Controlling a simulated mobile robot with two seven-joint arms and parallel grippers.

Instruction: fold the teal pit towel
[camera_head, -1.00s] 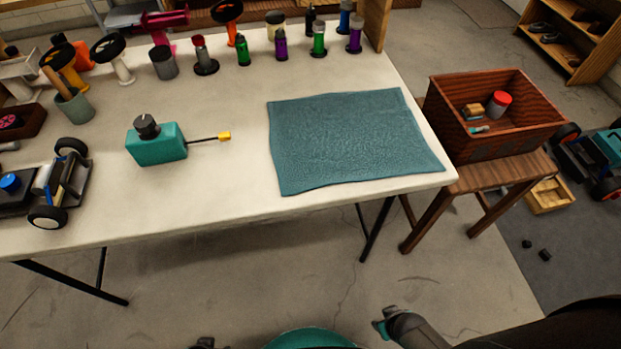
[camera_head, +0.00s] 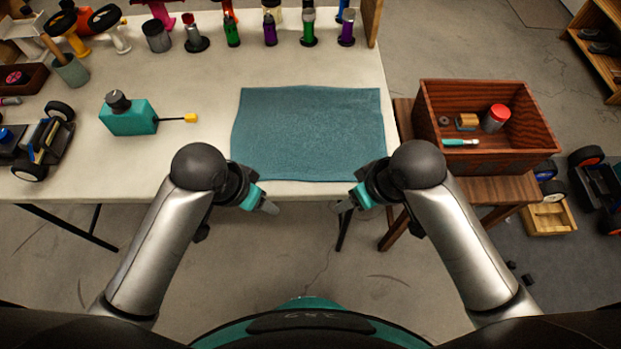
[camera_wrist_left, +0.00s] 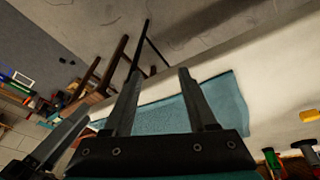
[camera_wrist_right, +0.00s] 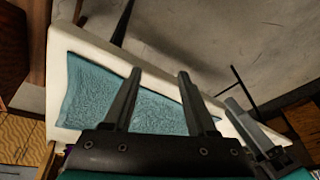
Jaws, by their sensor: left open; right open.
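The teal pit towel (camera_head: 308,133) lies flat and spread out on the white table in the head view, its near edge close to the table's front edge. My left gripper (camera_head: 268,206) is open and empty by the towel's near left corner. My right gripper (camera_head: 345,206) is open and empty by its near right corner. The towel shows behind the fingers in the left wrist view (camera_wrist_left: 228,100) and in the right wrist view (camera_wrist_right: 90,95). Neither gripper holds the towel.
Several paint bottles line the back. A wooden crate (camera_head: 480,160) sits on a stool at the right. A model car (camera_head: 40,145) is at the left.

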